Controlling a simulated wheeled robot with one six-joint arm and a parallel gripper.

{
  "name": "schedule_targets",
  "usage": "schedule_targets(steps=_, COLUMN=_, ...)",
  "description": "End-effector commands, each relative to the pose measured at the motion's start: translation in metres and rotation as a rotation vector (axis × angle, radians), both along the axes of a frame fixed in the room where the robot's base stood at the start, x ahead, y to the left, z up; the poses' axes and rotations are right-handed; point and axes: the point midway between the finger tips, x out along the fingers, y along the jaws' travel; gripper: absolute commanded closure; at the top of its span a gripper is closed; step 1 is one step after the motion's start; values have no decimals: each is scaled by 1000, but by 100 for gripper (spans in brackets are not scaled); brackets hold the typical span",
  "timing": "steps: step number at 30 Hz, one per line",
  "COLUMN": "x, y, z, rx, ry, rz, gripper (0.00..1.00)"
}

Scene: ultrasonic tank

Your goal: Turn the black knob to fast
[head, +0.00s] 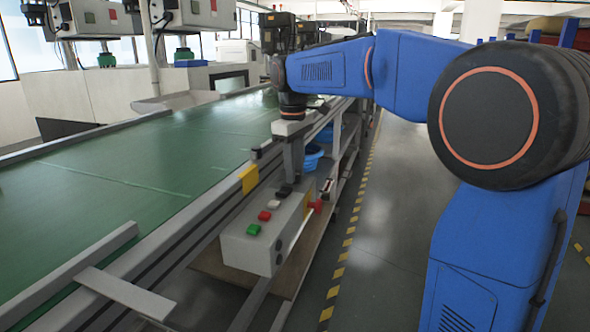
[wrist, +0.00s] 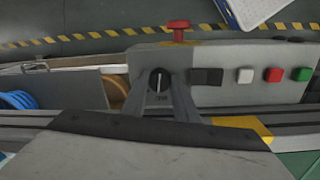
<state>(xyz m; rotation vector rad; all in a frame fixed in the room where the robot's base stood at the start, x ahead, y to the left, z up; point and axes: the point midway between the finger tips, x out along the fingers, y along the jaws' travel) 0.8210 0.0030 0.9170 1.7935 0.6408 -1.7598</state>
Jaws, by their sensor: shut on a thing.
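The black knob (wrist: 159,82) sits on top of the grey control box (wrist: 225,68) in the wrist view. It has a white pointer line, upright in that picture, and small lettering below it that I cannot read clearly. My gripper (wrist: 158,88) has one grey finger on each side of the knob and is shut on it. In the head view my gripper (head: 292,178) points down at the far end of the control box (head: 250,246). The knob itself is hidden there.
Beside the knob on the box are a black switch (wrist: 207,76) and white (wrist: 245,76), red (wrist: 273,75) and green (wrist: 302,74) buttons. A red mushroom button (wrist: 179,28) sticks out of the box's side. The green conveyor belt (head: 130,165) runs alongside.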

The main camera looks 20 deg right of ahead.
Motion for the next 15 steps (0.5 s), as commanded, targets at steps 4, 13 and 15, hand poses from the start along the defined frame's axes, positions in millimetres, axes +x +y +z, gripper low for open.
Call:
schedule_targets(steps=4, x=1, y=0, z=1, rx=0, ry=-3, rz=-136, gripper=95)
schedule_targets(steps=13, x=1, y=1, z=1, rx=0, ry=-4, rz=-420, gripper=95)
schedule_targets(steps=15, x=1, y=1, z=1, rx=1, ry=-4, rz=-485, gripper=95)
